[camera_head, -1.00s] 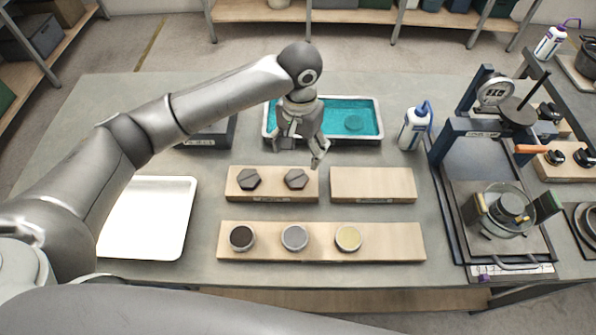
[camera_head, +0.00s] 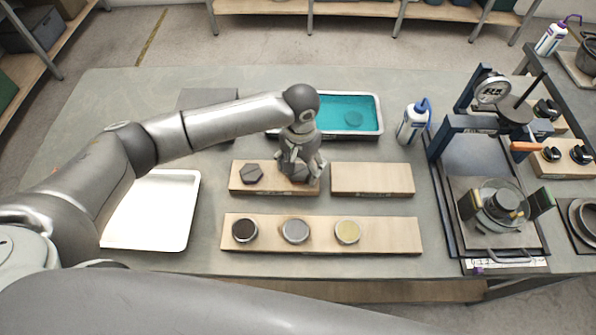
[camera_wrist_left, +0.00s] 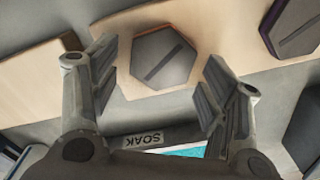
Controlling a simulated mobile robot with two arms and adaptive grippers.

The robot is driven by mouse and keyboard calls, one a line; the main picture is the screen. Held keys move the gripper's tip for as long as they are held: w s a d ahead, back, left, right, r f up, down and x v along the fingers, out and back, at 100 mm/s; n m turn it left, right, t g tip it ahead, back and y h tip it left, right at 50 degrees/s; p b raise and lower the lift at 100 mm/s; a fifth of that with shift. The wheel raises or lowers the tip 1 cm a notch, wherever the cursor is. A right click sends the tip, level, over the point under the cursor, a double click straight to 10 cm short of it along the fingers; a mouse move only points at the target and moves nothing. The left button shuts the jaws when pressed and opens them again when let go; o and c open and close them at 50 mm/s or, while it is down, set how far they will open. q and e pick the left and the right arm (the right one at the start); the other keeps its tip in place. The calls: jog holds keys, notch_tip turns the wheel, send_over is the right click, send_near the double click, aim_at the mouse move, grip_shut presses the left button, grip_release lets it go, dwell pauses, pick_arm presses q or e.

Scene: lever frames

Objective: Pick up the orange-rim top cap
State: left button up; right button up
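Two dark grey hexagonal caps sit on the rear left wooden board (camera_head: 275,189). The right cap (camera_head: 300,173) is mostly hidden by my left gripper (camera_head: 301,170) in the head view. In the left wrist view this cap (camera_wrist_left: 163,60) shows a slot on top and a thin orange edge. The fingers of my left gripper (camera_wrist_left: 160,68) are open, one on each side of it, with gaps between. The other cap (camera_head: 252,174) shows at the wrist view's upper right (camera_wrist_left: 296,28) with a purplish rim. My right gripper is not in view.
A teal-filled tray (camera_head: 378,120) stands behind the boards. An empty board (camera_head: 372,180) is to the right; a front board (camera_head: 390,240) holds three round pieces. A white tray (camera_head: 150,210) lies left. A bottle (camera_head: 411,125) and a press (camera_head: 470,124) stand right.

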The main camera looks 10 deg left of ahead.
pick_arm(q)
jog(key=shift+r, duration=0.1)
jog(key=c, duration=1.1)
